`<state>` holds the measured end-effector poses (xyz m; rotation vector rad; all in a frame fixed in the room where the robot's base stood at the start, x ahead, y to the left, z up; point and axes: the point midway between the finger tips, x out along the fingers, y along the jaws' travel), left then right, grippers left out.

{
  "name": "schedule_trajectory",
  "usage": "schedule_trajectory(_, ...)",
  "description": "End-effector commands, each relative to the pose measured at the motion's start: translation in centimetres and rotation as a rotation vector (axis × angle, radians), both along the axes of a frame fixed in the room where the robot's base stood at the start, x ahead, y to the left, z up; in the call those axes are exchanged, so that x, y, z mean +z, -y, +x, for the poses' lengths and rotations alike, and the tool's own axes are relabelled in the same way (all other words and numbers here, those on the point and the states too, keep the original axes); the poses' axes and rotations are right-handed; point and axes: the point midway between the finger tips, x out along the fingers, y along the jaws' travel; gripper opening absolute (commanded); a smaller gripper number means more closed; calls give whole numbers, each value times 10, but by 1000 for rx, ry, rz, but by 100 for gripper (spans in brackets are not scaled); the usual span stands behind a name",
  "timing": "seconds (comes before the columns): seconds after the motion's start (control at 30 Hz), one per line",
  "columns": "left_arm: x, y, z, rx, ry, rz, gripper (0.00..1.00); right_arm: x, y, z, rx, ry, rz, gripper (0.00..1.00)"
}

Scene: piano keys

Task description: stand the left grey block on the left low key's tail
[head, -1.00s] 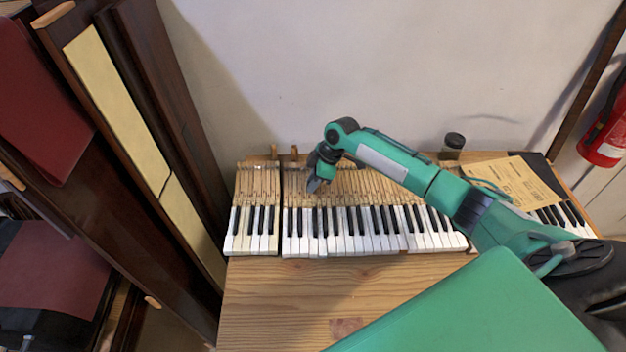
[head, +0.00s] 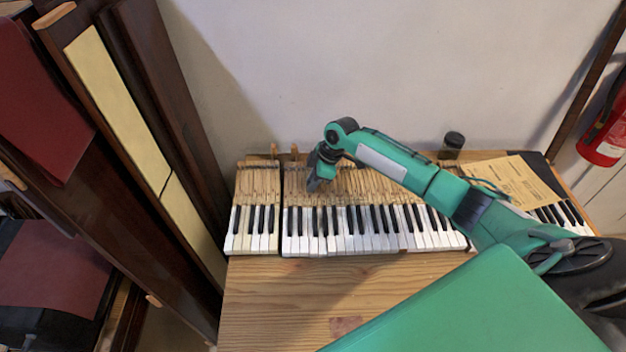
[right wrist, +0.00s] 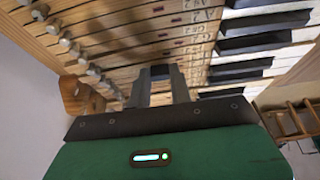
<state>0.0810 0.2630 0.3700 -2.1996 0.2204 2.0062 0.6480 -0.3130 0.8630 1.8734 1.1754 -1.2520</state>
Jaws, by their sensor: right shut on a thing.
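My right gripper (head: 313,184) is over the wooden key tails (head: 350,183), behind the black keys, in the left part of the long keyboard section. In the right wrist view its two grey fingers (right wrist: 160,88) are shut on a small dark grey block (right wrist: 160,71), close above the tails. The fingers hide most of the block, and I cannot tell whether it touches a tail. Which tail is the left low key's cannot be told. No second grey block can be made out. My left gripper is not in view.
White and black keys (head: 355,243) run along the wooden table (head: 265,300). A dark jar (head: 452,145) and a yellowed paper (head: 515,182) are at the back right. A wall rises behind. Dark wooden panels stand at left.

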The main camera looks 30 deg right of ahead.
Motion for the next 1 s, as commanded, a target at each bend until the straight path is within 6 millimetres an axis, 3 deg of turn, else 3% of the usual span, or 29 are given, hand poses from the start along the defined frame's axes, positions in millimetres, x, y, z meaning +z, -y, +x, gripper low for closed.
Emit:
schedule_trajectory(0.63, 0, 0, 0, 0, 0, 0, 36, -6, 0, 0, 0, 0, 0, 0)
schedule_trajectory(0.67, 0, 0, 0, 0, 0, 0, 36, -6, 0, 0, 0, 0, 0, 23)
schedule_trajectory(0.7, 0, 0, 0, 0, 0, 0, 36, -6, 0, 0, 0, 0, 0, 27)
schedule_trajectory(1.0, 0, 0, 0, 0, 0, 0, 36, -6, 0, 0, 0, 0, 0, 27)
